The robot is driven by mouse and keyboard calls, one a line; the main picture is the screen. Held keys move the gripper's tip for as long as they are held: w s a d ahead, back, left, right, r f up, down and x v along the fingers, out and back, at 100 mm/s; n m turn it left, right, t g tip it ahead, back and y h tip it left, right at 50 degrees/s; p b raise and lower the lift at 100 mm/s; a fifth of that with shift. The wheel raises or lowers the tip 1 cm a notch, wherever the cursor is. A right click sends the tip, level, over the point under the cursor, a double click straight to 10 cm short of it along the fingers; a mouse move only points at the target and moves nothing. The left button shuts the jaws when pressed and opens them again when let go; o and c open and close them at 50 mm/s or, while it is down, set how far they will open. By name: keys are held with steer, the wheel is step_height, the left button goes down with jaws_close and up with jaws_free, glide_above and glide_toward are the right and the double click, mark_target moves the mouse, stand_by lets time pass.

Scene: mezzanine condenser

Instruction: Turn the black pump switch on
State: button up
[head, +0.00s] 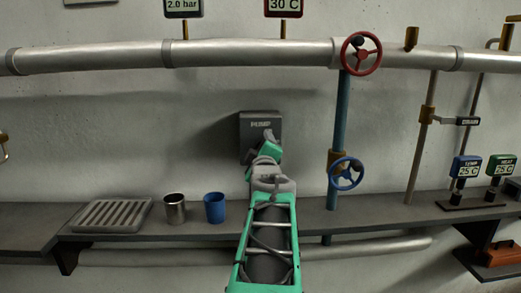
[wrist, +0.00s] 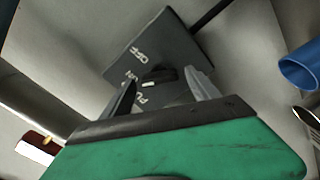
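The dark pump switch box (head: 246,121), labelled PUMP, is fixed to the wall. In the wrist view the box (wrist: 183,47) looks tilted, with OFF lettering near its edge and other lettering partly hidden. The black switch knob (wrist: 158,75) with a small white mark sits on its face. My gripper (wrist: 161,82) is open, with one finger on each side of the knob and a visible gap to it; contact cannot be told. In the head view my gripper (head: 268,141) is in front of the box and hides the knob.
A shelf (head: 120,230) below holds a drain rack (head: 110,214), a metal cup (head: 175,209) and a blue cup (head: 214,208). At the right are a red valve wheel (head: 361,54) and a blue valve wheel (head: 346,173). A large pipe (head: 250,53) runs above.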

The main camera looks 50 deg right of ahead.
steer(key=v, duration=0.8)
steer(key=shift+d, duration=0.1)
